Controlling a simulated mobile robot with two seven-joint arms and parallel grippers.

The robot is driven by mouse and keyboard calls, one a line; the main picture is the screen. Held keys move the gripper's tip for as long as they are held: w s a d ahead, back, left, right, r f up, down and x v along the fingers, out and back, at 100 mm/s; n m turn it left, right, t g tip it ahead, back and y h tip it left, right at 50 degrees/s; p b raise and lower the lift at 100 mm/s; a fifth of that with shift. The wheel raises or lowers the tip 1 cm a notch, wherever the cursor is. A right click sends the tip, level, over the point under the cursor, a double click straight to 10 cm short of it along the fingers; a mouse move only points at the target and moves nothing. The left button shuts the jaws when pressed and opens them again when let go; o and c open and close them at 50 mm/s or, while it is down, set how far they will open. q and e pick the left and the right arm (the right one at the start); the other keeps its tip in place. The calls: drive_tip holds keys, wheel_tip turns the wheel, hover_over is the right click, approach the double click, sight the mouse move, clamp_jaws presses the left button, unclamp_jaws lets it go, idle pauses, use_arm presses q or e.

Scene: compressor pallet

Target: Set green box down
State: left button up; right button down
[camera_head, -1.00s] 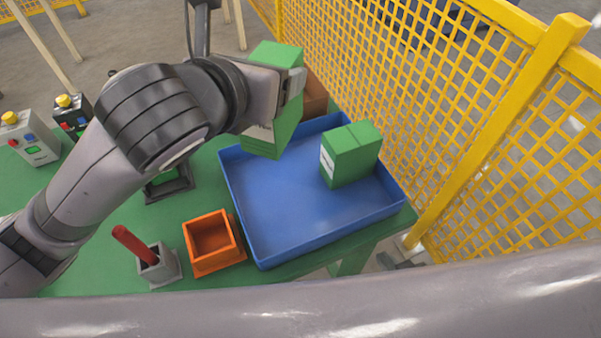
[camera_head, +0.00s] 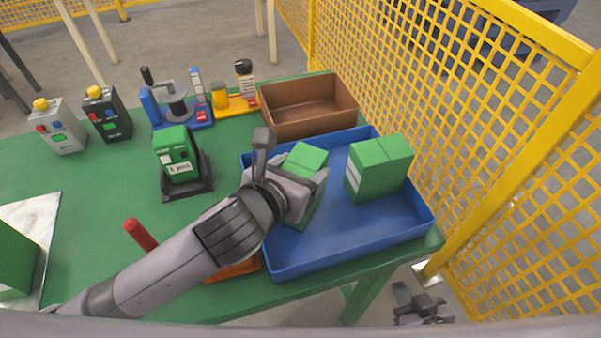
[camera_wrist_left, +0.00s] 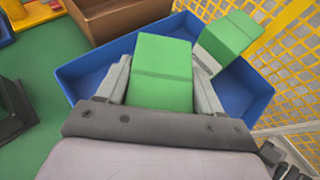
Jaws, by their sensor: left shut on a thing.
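My left gripper (camera_head: 308,188) is shut on a green box (camera_head: 306,158) at the left part of the blue tray (camera_head: 352,256). In the left wrist view, the green box (camera_wrist_left: 162,62) sits between the two fingers of the left gripper (camera_wrist_left: 163,82). The box's underside is hidden, so I cannot tell whether it touches the tray floor. A second green box (camera_head: 378,168) stands upright in the tray to the right, with a gap between them; it also shows in the left wrist view (camera_wrist_left: 230,36). My right gripper (camera_head: 420,305) is small and dark beyond the table's front edge; its jaws are unclear.
A brown bin (camera_head: 308,104) stands behind the tray. A yellow mesh fence (camera_head: 500,140) runs along the right. A black stand with a green device (camera_head: 178,160) is left of the tray. Another green block (camera_head: 15,262) is at lower left.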

use_arm(q)
drive_tip(key=shift+f, duration=0.25)
drive_tip(key=shift+f, duration=0.1)
drive_tip(key=o, duration=1.2)
drive_tip(key=shift+f, duration=0.1)
drive_tip(key=shift+o, duration=0.2)
drive_tip(key=shift+r, duration=0.25)
drive_tip(key=p+v, duration=0.1)
drive_tip(key=v, duration=1.1)
drive_tip(key=shift+s+f, duration=0.1)
drive_tip(key=shift+f, duration=0.05)
